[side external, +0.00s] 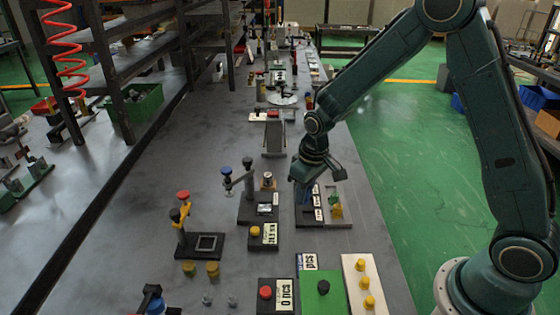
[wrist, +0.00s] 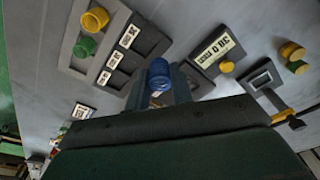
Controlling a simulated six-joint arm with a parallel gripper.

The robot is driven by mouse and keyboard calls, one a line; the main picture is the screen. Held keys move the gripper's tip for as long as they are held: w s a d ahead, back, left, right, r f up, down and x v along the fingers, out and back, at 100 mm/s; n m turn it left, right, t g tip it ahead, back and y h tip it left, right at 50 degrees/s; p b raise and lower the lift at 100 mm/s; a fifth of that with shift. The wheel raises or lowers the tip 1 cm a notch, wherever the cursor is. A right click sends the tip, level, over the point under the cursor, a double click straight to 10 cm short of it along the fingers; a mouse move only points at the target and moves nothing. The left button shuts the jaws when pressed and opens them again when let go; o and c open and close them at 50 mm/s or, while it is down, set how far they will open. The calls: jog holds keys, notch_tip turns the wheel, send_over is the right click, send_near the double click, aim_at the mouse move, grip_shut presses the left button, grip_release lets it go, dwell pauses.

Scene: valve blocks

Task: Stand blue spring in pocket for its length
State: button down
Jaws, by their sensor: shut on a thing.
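The blue spring (wrist: 159,73) is a coil standing out between the fingertips of my gripper (wrist: 160,90) in the wrist view. My gripper is shut on it. The dark pocket block (wrist: 150,41) carries several white length labels, too small to read surely. It lies just beyond and to the left of the spring in the wrist view. In the side view the block (side external: 310,222) is under my gripper (side external: 306,190), which hides part of it. Whether the spring touches the block cannot be told.
A grey tray (side external: 342,190) beside the block holds a yellow spring (wrist: 95,19) and a green spring (wrist: 85,46). A labelled dark fixture (side external: 258,205) with upright posts stands left of the block. Button boxes (side external: 277,296) stand in front.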

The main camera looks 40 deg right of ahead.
jog(key=shift+s+d+f+m, duration=0.25)
jog(key=shift+s+f+m, duration=0.15)
jog(key=shift+s, duration=0.25)
jog(key=shift+s+d+f+m, duration=0.3)
jog(key=shift+s+f, duration=0.1)
jog(key=shift+s, duration=0.2)
jog(key=w+a+r+n, duration=0.4)
jog(key=w+r+n, duration=0.2)
jog(key=w+r, duration=0.2)
notch_tip(320, 180, up, 8)
jog(key=n, duration=0.5)
send_over(263, 208)
jog(key=shift+s+d+g+y, duration=0.2)
jog(key=shift+g+y, duration=0.1)
jog(key=shift+y, duration=0.1)
jog(key=shift+f, duration=0.1)
notch_tip(263, 208, down, 19)
jog(key=shift+f, duration=0.2)
jog(key=shift+f, duration=0.2)
